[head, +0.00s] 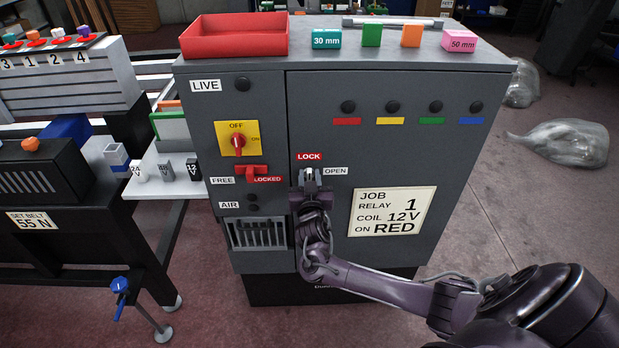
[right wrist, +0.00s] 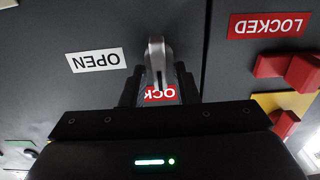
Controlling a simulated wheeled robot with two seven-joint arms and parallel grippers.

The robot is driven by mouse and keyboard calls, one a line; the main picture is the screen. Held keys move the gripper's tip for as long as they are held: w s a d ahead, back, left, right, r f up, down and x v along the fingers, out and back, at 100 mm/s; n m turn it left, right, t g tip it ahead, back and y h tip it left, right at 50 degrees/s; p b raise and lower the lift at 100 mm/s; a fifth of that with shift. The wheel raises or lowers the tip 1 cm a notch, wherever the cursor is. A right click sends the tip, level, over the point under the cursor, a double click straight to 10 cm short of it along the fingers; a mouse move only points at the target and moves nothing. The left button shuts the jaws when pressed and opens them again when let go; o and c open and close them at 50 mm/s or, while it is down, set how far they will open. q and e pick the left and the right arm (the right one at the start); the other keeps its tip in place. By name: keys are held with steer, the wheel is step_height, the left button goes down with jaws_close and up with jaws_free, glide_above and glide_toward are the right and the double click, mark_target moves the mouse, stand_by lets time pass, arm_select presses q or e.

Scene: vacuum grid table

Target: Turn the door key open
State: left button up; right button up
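The silver door key (right wrist: 156,58) stands upright in the cabinet door (head: 400,165), in line with the red LOCK label (head: 309,156) above it. The white OPEN label (head: 335,171) is to its right in the head view; the right wrist view shows it upside down (right wrist: 95,60). My right gripper (head: 311,186) is at the key, with its dark fingers (right wrist: 158,92) on either side of it. Part of the LOCK label shows between the fingers around the key, so the gripper looks open, not pressed on it. My left gripper is not in view.
Left of the key are a red handle (head: 250,171) at the FREE and LOCKED labels and a yellow-backed rotary switch (head: 238,141). A job card (head: 392,211) is on the door at right. A red tray (head: 234,49) and coloured blocks stand on top.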

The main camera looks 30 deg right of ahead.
steer(key=shift+c, duration=0.7)
